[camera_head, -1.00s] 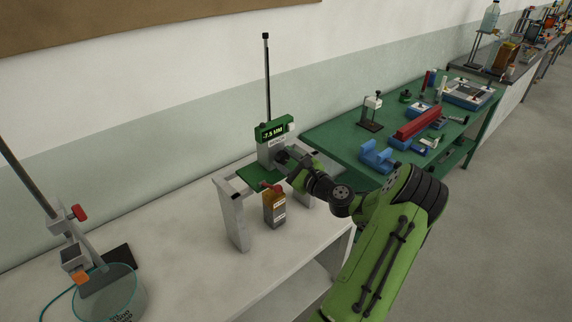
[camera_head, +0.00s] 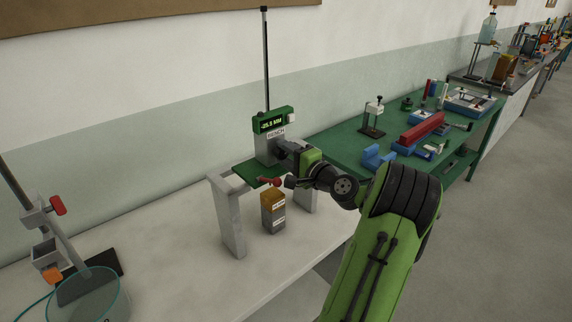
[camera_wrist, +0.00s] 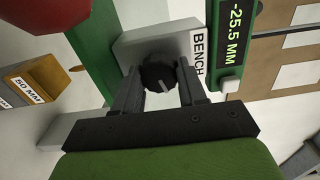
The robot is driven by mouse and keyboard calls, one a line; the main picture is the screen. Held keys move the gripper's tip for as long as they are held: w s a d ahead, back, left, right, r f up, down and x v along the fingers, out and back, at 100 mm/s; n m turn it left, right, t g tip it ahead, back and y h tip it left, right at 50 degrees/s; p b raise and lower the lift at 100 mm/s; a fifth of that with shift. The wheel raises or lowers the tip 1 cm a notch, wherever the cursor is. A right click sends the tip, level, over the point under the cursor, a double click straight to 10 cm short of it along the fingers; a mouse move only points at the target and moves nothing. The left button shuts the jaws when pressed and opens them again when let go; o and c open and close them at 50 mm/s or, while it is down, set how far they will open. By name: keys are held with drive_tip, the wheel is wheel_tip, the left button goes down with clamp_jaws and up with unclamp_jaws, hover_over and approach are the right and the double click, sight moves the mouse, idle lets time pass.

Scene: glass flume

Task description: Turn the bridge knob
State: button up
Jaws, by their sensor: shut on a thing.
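The bridge (camera_head: 228,212) is a white-grey frame on the bench with a green plate (camera_head: 242,174). On it stands a grey block labelled BENCH with a green display (camera_head: 272,122) that reads -25.5 MM in the wrist view (camera_wrist: 234,34). The black knob (camera_wrist: 160,74) with a pale pointer line is on the grey block (camera_wrist: 135,43). My gripper (camera_wrist: 158,80) is shut on the knob, one finger on each side of it. In the head view my gripper (camera_head: 282,152) hides the knob.
A red ball-ended part (camera_head: 270,181) shows at the plate's front. A brown-and-grey block (camera_head: 273,209) labelled 50 MM stands below. A glass vessel (camera_head: 90,296) and clamp stand are at left. A green table (camera_head: 345,142) with tools lies behind.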

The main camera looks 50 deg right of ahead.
drive_tip(key=n+b, duration=0.1)
drive_tip(key=b, duration=0.1)
drive_tip(key=n+b, duration=0.3)
drive_tip(key=n, duration=0.1)
drive_tip(key=shift+f+b, duration=0.25)
drive_tip(key=shift+b, duration=0.15)
drive_tip(key=shift+r+n+b, duration=0.15)
drive_tip(key=shift+n+b, duration=1.25)
drive_tip(key=shift+n, duration=0.2)
drive_tip(key=shift+r, duration=0.1)
drive_tip(key=o, duration=1.1)
drive_tip(key=shift+c, duration=0.2)
drive_tip(key=v, duration=1.5)
drive_tip(key=shift+s+b, duration=0.35)
drive_tip(key=shift+s, duration=0.05)
drive_tip(key=shift+a, duration=0.1)
